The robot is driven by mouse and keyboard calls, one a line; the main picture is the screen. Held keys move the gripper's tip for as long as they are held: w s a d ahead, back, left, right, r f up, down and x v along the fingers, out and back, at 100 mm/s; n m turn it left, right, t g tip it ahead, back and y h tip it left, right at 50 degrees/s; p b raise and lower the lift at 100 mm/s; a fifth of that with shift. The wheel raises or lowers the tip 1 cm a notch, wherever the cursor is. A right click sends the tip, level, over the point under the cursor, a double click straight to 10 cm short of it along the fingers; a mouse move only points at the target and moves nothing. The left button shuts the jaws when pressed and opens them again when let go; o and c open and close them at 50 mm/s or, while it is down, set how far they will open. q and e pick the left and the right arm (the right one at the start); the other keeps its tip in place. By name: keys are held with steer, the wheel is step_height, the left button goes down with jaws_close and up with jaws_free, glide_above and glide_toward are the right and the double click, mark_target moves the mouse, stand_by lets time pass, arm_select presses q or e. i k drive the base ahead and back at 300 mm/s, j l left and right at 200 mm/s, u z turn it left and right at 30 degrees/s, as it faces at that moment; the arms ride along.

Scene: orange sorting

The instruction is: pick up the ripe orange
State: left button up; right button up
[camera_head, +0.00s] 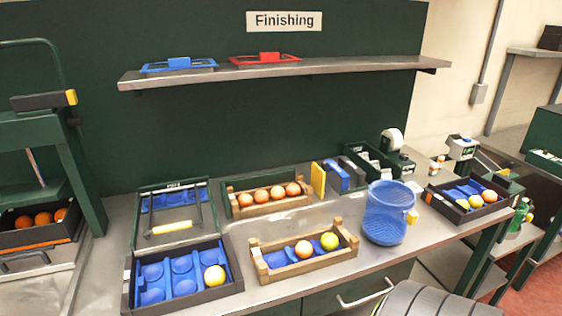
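Several more oranges (262,195) stand in a row in the back wooden crate. The black tray (190,299) at front left has blue cups and holds one yellow fruit (214,275). Another black tray at the right holds orange fruits (476,201) and a yellow one.
A blue mesh basket (387,214) stands right of the front crate. Behind the black tray is a frame with a yellow-handled tool (172,227). A shelf (280,73) with blue and red trays spans the back wall. Some grey bench (225,223) shows bare between the crates.

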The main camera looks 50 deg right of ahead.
mark_target(304, 248)
steer(key=z, duration=1.75)
